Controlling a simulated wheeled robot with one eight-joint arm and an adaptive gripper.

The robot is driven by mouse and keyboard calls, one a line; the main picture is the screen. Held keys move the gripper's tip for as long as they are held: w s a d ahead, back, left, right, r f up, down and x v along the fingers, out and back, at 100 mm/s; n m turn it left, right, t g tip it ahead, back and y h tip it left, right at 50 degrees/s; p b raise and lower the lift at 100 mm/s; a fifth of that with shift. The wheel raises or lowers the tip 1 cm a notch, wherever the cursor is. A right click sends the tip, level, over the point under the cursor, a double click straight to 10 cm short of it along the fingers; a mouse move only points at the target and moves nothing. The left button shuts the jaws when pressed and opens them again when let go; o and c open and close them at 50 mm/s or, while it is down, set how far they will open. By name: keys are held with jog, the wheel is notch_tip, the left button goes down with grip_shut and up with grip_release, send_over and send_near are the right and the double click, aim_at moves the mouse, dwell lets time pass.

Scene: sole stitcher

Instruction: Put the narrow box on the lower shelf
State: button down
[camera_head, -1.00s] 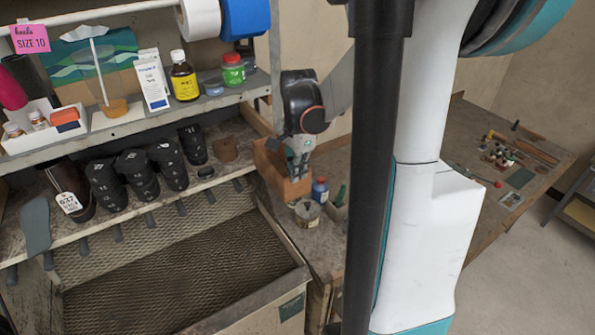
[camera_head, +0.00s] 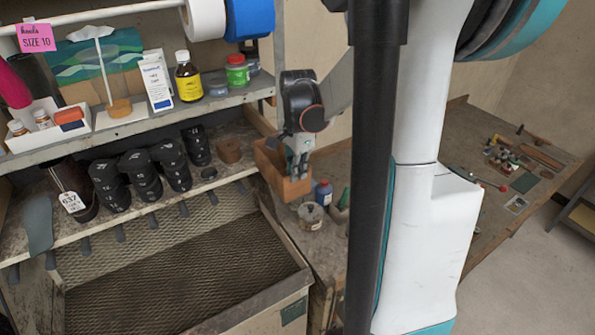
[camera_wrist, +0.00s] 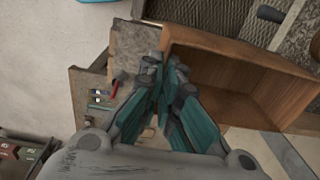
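The narrow box looks to be the open-topped brown wooden box (camera_head: 290,190), at the right end of the shelving in the head view. In the wrist view its empty inside and walls (camera_wrist: 235,45) show right of my fingers. My gripper (camera_head: 300,172) reaches down at the box. In the wrist view my gripper's fingers (camera_wrist: 166,68) are close together at the box's near wall and seem closed on it; the exact contact is hidden. The lower shelf (camera_head: 145,215) carries a row of black shoe forms, a tagged dark form and a small brown block.
The upper shelf (camera_head: 130,125) holds a yellow-labelled bottle (camera_head: 188,78), a white carton (camera_head: 157,82) and a green jar. A mesh-bottomed bin (camera_head: 190,265) lies below. A blue bottle (camera_head: 323,192) and a tin (camera_head: 310,215) stand close beside the wooden box.

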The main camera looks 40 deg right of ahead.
jog(key=shift+w, duration=0.15)
jog(key=shift+w+d+f+b, duration=0.1)
jog(key=shift+w+d+b, duration=0.2)
jog(key=shift+w, duration=0.6)
jog(key=shift+w+d+f+b, duration=0.15)
jog(key=shift+w+b, duration=0.1)
jog(key=shift+w, duration=0.7)
jog(key=shift+w+d+r+b, duration=0.1)
jog(key=shift+w+d+b, duration=0.2)
jog(key=shift+w, duration=1.05)
jog(key=shift+w+d+f+b, duration=0.1)
jog(key=shift+w+d+b, duration=0.25)
jog(key=shift+w, duration=1.15)
jog(key=shift+w+d+b, duration=0.2)
jog(key=shift+w+d, duration=0.2)
jog(key=shift+w, duration=1.15)
jog(key=shift+w+d+f+b, duration=0.1)
jog(key=shift+w+d+b, duration=0.25)
jog(key=shift+w, duration=1.3)
jog(key=shift+f+b, duration=0.35)
jog(key=shift+f, duration=0.1)
jog(key=c, duration=1.7)
grip_release()
